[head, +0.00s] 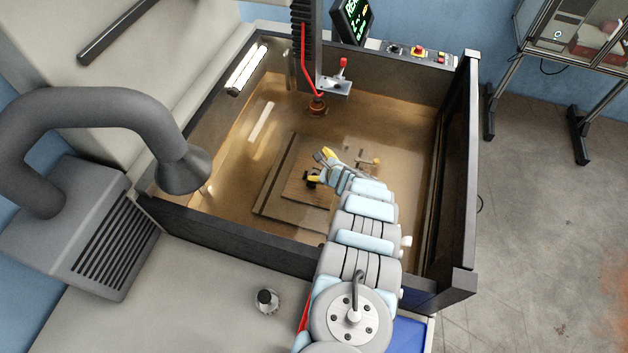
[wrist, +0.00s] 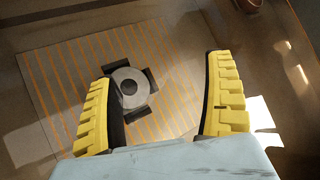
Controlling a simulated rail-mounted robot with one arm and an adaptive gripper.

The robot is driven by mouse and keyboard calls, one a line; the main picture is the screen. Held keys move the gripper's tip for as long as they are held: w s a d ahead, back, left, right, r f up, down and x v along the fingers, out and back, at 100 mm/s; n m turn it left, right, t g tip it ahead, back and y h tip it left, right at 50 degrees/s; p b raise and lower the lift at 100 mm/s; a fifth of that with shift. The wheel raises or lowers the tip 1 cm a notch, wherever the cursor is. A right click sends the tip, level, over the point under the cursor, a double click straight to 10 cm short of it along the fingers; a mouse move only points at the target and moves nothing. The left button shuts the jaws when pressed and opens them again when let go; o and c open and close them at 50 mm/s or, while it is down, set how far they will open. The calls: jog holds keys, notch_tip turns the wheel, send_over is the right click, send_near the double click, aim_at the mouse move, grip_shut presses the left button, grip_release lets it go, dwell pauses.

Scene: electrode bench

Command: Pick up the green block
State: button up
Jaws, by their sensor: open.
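I see no green block in either view. My gripper (head: 319,167) is inside the tank, above the striped plate (head: 298,194). In the wrist view my gripper (wrist: 163,72) has its two yellow ridged fingers wide apart, with nothing held between them. A round grey piece with dark jaws around it (wrist: 141,80) sits on the striped plate (wrist: 62,62), left of centre between the fingers. The left finger hides part of the plate. In the head view my arm covers the front right part of the tank.
The dark tank rim (head: 235,243) surrounds the work area. A vertical column with a red cable ends in a tool head (head: 318,105) behind my gripper. A grey hose nozzle (head: 183,172) hangs at the left rim.

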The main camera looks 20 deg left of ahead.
jog(key=s+m, duration=0.1)
jog(key=m, duration=0.1)
jog(key=s+d+f+m+y+b, duration=0.1)
jog(key=s+m, duration=0.1)
jog(key=s+d+f+m, duration=0.1)
jog(key=s+m, duration=0.1)
jog(key=shift+s+d+f+m+t+b, duration=0.15)
jog(key=shift+d+f+m+t+b, duration=0.15)
jog(key=shift+t+b, duration=0.1)
jog(key=shift+s+d+m, duration=0.3)
jog(key=shift+d+m, duration=0.2)
jog(key=shift+m, duration=0.3)
jog(key=shift+b+x, duration=0.65)
jog(key=shift+x, duration=0.4)
jog(key=shift+w+a+f, duration=0.35)
jog(key=shift+a+f, duration=0.05)
jog(key=shift+b+x, duration=1.2)
jog(key=shift+x, duration=0.8)
jog(key=shift+w+a+r, duration=0.1)
jog(key=shift+r, duration=0.1)
jog(key=c, duration=1.4)
